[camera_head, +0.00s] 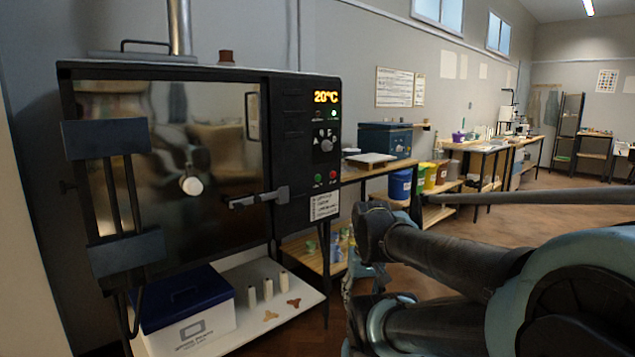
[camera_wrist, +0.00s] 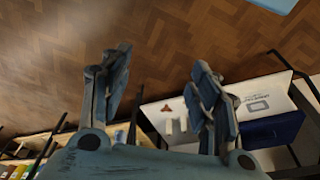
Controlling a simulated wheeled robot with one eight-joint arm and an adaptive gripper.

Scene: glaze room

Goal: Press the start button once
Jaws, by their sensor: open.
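The black kiln (camera_head: 170,190) stands at the left with its door shut. Its control panel shows an orange "20°C" display (camera_head: 327,97), a knob (camera_head: 326,144), a green button (camera_head: 318,178) and a red button (camera_head: 333,175). The button labels are too small to read, so I cannot tell which is start. My gripper shows in the wrist view (camera_wrist: 160,78), open and empty, pointing down toward the floor. In the head view it is mostly hidden behind my arm, below and right of the panel, apart from the buttons.
A white lower shelf (camera_head: 262,318) under the kiln holds a blue-lidded box (camera_head: 190,312) and white posts (camera_head: 268,290). The door handle (camera_head: 258,198) sticks out left of the panel. A wooden bench (camera_head: 350,174) stands right of the kiln. Wooden floor (camera_head: 535,228) is open farther right.

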